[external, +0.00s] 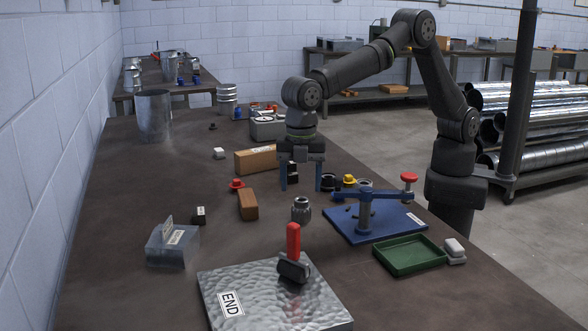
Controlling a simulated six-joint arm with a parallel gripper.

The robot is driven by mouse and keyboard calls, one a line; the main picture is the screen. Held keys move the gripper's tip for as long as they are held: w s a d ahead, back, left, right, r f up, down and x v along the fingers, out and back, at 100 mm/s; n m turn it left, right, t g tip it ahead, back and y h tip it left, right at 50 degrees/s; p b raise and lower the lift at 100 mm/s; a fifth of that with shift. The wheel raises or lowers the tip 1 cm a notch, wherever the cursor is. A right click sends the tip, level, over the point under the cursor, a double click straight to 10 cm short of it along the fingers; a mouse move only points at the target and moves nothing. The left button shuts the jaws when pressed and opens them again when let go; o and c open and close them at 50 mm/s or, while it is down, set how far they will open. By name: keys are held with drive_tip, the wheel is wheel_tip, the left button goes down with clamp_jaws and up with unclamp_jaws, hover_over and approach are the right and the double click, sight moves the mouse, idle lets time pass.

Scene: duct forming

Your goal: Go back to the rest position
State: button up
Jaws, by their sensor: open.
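My gripper (300,188) hangs pointing down over the middle of the table. Its two blue fingers are apart with nothing held between them. Small dark parts show behind and beside the fingers; I cannot tell how far the fingertips are above the table (120,235). My arm bends up and over from its base at the table's right edge.
A hammered metal plate marked END (250,290) carries a red-handled tool (293,240). Nearby are a blue fixture (350,232), a green tray (408,254), a grey knurled part (301,209), a brown block (248,204) and a cardboard box (256,160). The left front table is mostly clear.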

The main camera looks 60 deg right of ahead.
drive_tip(key=s+a+f, duration=0.4)
drive_tip(key=a, duration=0.1)
drive_tip(key=s+a+f, duration=0.2)
drive_tip(key=a+f, duration=0.1)
drive_tip(key=shift+a+f, duration=0.1)
drive_tip(key=shift+f, duration=0.7)
drive_tip(key=shift+r, duration=0.65)
drive_tip(key=shift+n, duration=0.5)
drive_tip(key=w+d+r, duration=0.2)
drive_tip(key=w+d, duration=0.1)
drive_tip(key=d, duration=0.2)
drive_tip(key=w+d+r, duration=0.3)
drive_tip(key=d, duration=0.2)
drive_tip(key=w+d+r, duration=0.3)
drive_tip(key=w+d, duration=0.1)
drive_tip(key=d, duration=0.1)
drive_tip(key=shift+r, duration=0.2)
